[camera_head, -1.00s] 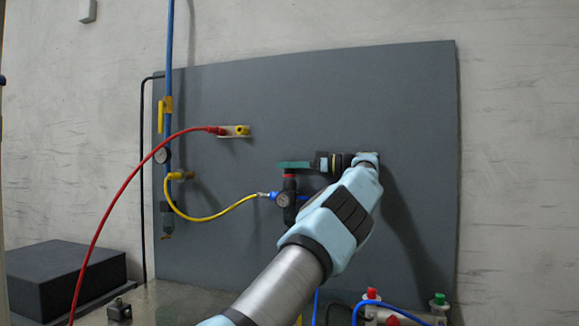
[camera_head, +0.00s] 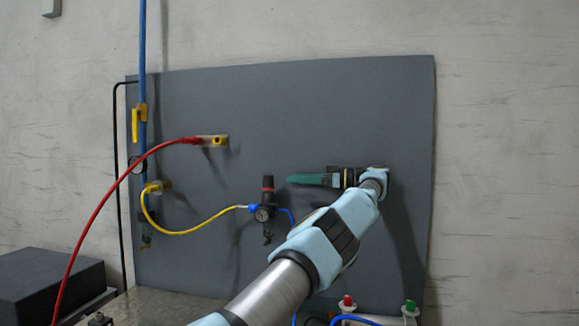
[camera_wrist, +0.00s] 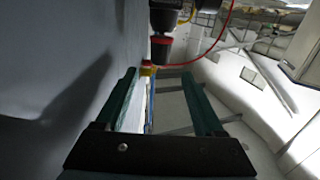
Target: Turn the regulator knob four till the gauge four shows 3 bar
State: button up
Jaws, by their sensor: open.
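The regulator (camera_head: 268,208) is a dark upright body on the grey panel, with a black knob (camera_head: 267,182) above a red ring. Its small round gauge (camera_head: 262,214) faces me, but its reading is too small to tell. No number label is legible. My gripper (camera_head: 289,179) has green fingers pointing left, a little right of the knob and apart from it. In the wrist view my gripper (camera_wrist: 159,72) is open with nothing between its fingers. The black knob (camera_wrist: 162,50) and red ring show there just beyond the fingertips.
A yellow hose (camera_head: 195,230) runs into the regulator from the left, and a blue hose leaves it rightward. A red hose (camera_head: 100,200) arcs at left beside a blue pipe (camera_head: 142,60). A dark block (camera_head: 50,285) stands lower left. The panel above the regulator is clear.

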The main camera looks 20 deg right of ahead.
jog(key=shift+s+d+p, duration=0.35)
jog(key=shift+d+p, duration=0.3)
jog(key=shift+p, duration=0.25)
jog(key=shift+s, duration=0.1)
